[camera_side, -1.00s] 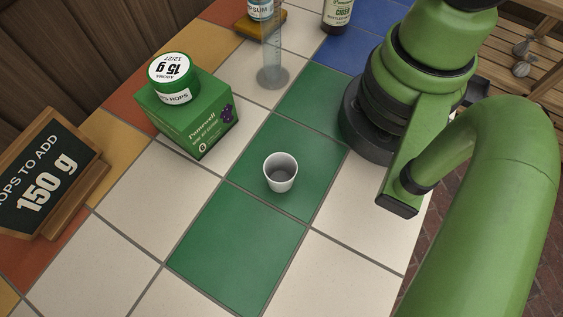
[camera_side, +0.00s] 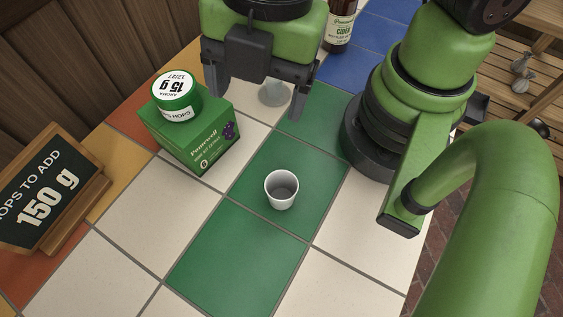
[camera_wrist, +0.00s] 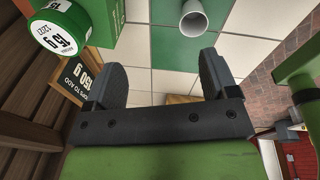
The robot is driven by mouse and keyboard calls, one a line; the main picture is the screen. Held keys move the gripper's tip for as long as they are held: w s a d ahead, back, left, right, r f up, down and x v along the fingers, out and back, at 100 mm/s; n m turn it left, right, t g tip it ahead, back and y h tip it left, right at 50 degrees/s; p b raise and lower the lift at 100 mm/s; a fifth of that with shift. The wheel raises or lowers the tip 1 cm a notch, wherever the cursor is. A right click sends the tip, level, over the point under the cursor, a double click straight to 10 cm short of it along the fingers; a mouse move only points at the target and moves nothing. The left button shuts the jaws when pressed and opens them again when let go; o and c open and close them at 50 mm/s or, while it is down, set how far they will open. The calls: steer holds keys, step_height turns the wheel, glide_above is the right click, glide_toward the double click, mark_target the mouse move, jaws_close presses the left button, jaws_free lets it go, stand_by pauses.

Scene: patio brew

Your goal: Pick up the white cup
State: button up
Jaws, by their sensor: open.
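The white cup (camera_side: 281,189) stands upright and looks empty on a green tile in the middle of the table. It also shows in the wrist view (camera_wrist: 193,17) at the top edge, beyond the fingertips and partly cut off by the frame. My gripper (camera_side: 254,98) is open, with nothing between its fingers. In the side view it hangs above the table, behind the cup and apart from it. In the wrist view my gripper (camera_wrist: 165,75) shows its two dark fingers spread wide.
A green box (camera_side: 196,142) with a green hops tub (camera_side: 177,97) on top stands left of the cup. A chalkboard sign (camera_side: 45,190) stands at far left. A cider bottle (camera_side: 341,22) and a clear cylinder (camera_side: 273,94) stand at the back. Tiles in front of the cup are clear.

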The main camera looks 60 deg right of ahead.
mark_target(281, 192)
steer(key=shift+s+a+f+n+g+h, duration=0.2)
steer(key=shift+s+a+f+n, duration=0.8)
steer(key=shift+f, duration=1.7)
steer(key=shift+s+f+n+g+h, duration=0.2)
steer(key=shift+s+f+n, duration=0.25)
steer(key=shift+f+n, duration=1.7)
steer(key=shift+s+a+f+n+g+h, duration=0.15)
steer(key=shift+s+a+f+n, duration=0.5)
steer(key=shift+f, duration=2.55)
steer(key=shift+s+d, duration=0.1)
steer(key=shift+d, duration=0.05)
steer(key=c, duration=1)
